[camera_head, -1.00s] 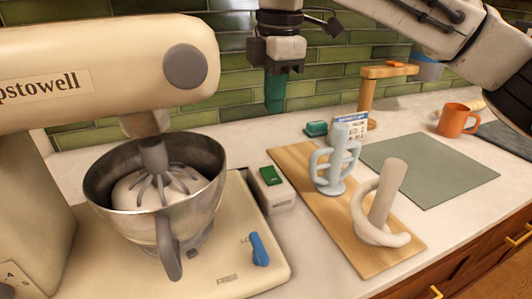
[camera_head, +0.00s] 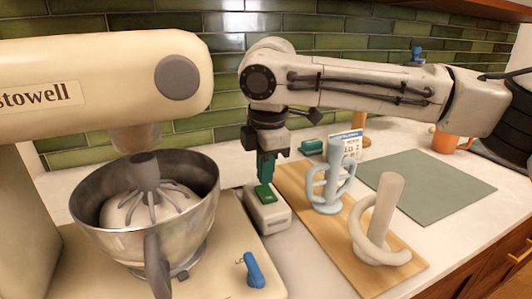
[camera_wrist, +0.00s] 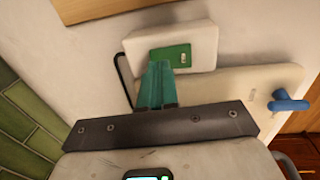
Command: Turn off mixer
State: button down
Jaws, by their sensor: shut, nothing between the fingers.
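The cream stand mixer (camera_head: 90,75) stands at the left, its steel bowl (camera_head: 185,235) holding a whisk and white contents. A blue lever (camera_head: 254,270) is on the mixer's base and also shows in the wrist view (camera_wrist: 287,101). A small white switch box (camera_head: 268,216) with a green rocker (camera_head: 264,193) sits beside the base; the wrist view shows the box (camera_wrist: 203,42) and rocker (camera_wrist: 180,54) up close. My gripper (camera_head: 266,178) is shut and empty, its teal fingertips (camera_wrist: 158,66) pointing down right at the rocker. I cannot tell whether they touch it.
A wooden board (camera_head: 360,270) right of the box carries a pale blue mug-rack-like piece (camera_head: 330,185) and a beige one (camera_head: 382,215). A grey-green mat (camera_head: 430,188) lies clear beyond it. An orange mug (camera_head: 444,142) stands at the back right. Green tiles back the counter.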

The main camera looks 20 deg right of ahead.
aim_at(264, 188)
jog(key=shift+w+f, duration=0.1)
jog(key=shift+f, duration=0.75)
jog(key=shift+w+f, duration=0.1)
jog(key=shift+f, duration=0.05)
jog(key=shift+p, duration=0.35)
jog(key=shift+s+r+p, duration=0.2)
jog(key=shift+s+p, duration=0.2)
jog(key=shift+s, duration=0.4)
jog(key=shift+r, duration=0.15)
jog(key=r+p, duration=0.2)
jog(key=p, duration=0.1)
jog(key=r+p, duration=0.2)
jog(key=shift+w+a, duration=0.1)
jog(key=shift+w, duration=0.15)
notch_tip(264, 188, up, 10)
jog(key=w, duration=0.1)
jog(key=shift+f+p, duration=0.2)
jog(key=shift+p, duration=0.1)
jog(key=shift+f, duration=0.1)
